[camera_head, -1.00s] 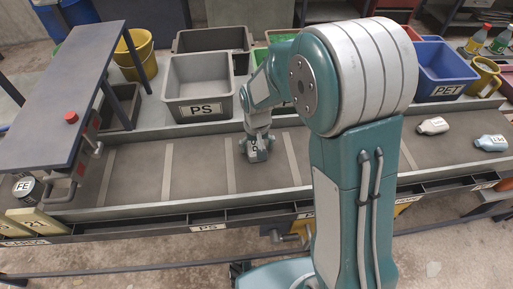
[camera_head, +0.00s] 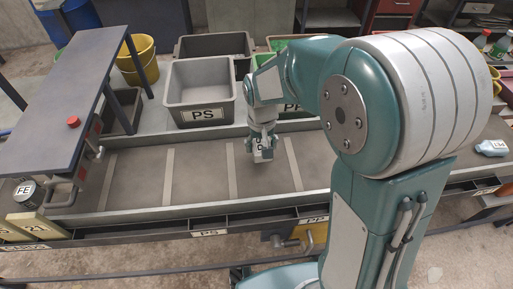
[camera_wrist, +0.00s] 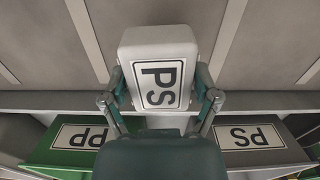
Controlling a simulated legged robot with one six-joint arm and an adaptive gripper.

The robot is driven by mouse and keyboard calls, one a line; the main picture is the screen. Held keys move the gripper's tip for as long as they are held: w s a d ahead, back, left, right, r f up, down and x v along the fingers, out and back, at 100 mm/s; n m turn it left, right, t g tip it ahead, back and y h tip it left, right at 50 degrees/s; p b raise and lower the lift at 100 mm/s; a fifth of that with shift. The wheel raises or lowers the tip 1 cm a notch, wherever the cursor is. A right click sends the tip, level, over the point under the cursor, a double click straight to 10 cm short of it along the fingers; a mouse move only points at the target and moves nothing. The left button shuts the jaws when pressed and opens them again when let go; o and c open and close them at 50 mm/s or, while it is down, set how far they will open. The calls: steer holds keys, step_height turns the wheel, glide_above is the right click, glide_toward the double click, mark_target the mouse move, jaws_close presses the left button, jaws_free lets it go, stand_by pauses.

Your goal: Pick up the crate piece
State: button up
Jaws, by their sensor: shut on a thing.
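The crate piece (camera_wrist: 157,36) is a pale, rounded block with a black-framed PS label, seen close in the wrist view. My gripper (camera_wrist: 163,88) has one finger on each side of it and is shut on it. In the head view the crate piece (camera_head: 263,155) is small and hangs under my gripper (camera_head: 262,144), over the middle of the grey belt (camera_head: 200,175). I cannot tell exactly how far it is above the belt.
A grey PS bin (camera_head: 201,90) stands behind the belt, left of my gripper. A green PP bin (camera_wrist: 60,158) is partly hidden by my arm in the head view. A pale bottle (camera_head: 492,147) lies at the far right. A dark table (camera_head: 75,90) stands over the belt's left end.

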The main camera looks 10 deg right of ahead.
steer(key=s+r, duration=0.1)
steer(key=s+d+r, duration=0.1)
steer(key=r, duration=0.1)
steer(key=shift+s+d+r, duration=0.1)
steer(key=shift+s+r, duration=0.15)
steer(key=shift+s, duration=0.15)
steer(key=s+d+r, duration=0.3)
steer(key=s, duration=0.5)
steer(key=shift+r, duration=0.25)
steer(key=shift+a, duration=0.1)
